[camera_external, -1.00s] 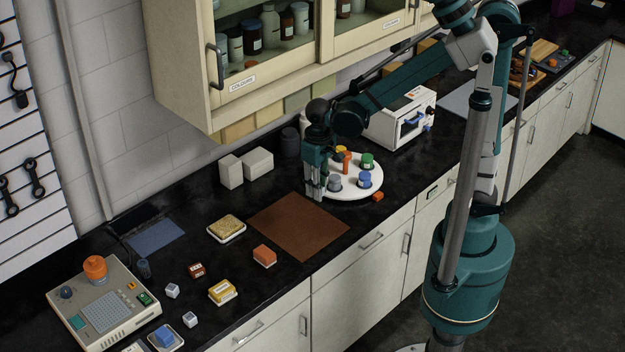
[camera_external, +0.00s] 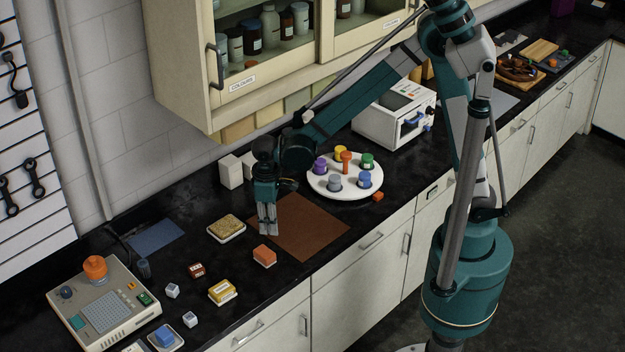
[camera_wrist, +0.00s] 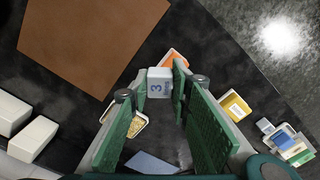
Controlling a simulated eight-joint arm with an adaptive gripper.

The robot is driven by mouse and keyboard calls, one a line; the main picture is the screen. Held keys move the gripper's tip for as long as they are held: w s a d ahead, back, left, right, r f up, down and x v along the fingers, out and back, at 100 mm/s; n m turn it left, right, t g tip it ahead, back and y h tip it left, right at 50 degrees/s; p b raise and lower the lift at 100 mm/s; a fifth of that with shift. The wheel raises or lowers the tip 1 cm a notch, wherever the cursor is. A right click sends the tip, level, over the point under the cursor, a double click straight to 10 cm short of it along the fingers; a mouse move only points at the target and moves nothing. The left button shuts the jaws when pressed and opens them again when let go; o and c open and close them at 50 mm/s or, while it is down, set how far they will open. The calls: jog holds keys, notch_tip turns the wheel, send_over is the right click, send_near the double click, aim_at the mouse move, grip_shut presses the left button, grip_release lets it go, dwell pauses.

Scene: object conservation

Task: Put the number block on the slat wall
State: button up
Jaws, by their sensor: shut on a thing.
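The number block (camera_wrist: 159,83) is a pale cube with a dark blue 3 on the face seen in the wrist view. My gripper (camera_wrist: 160,88) is shut on it, with the block between the tips of the green fingers. In the external view my gripper (camera_external: 268,232) points down near the left edge of the brown mat (camera_external: 312,228); I cannot make out the block there. The slat wall (camera_external: 32,150) is at the far left, with white slats and dark wrenches hanging on it. It does not show in the wrist view.
An orange block (camera_external: 264,256) and a sponge on a dish (camera_external: 226,228) are close to my gripper. Two pale cubes (camera_external: 172,290), a yellow block (camera_external: 222,291) and a control box (camera_external: 103,305) stand to the left. The cabinet (camera_external: 250,95) overhangs the counter's back.

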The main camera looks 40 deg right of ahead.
jog(key=w+a+f+n, duration=0.1)
jog(key=w+a+n, duration=0.4)
jog(key=w+a, duration=0.6)
jog(key=w+a+f+n, duration=0.1)
jog(key=w+a+n, duration=0.4)
jog(key=w+a, duration=0.5)
jog(key=a, duration=0.7)
jog(key=shift+w+n, duration=0.3)
jog(key=shift+w, duration=0.05)
send_over(172, 263)
jog(key=shift+a+f, duration=0.1)
jog(key=shift+f, duration=3.05)
jog(key=shift+f, duration=1.9)
jog(key=shift+f, duration=0.1)
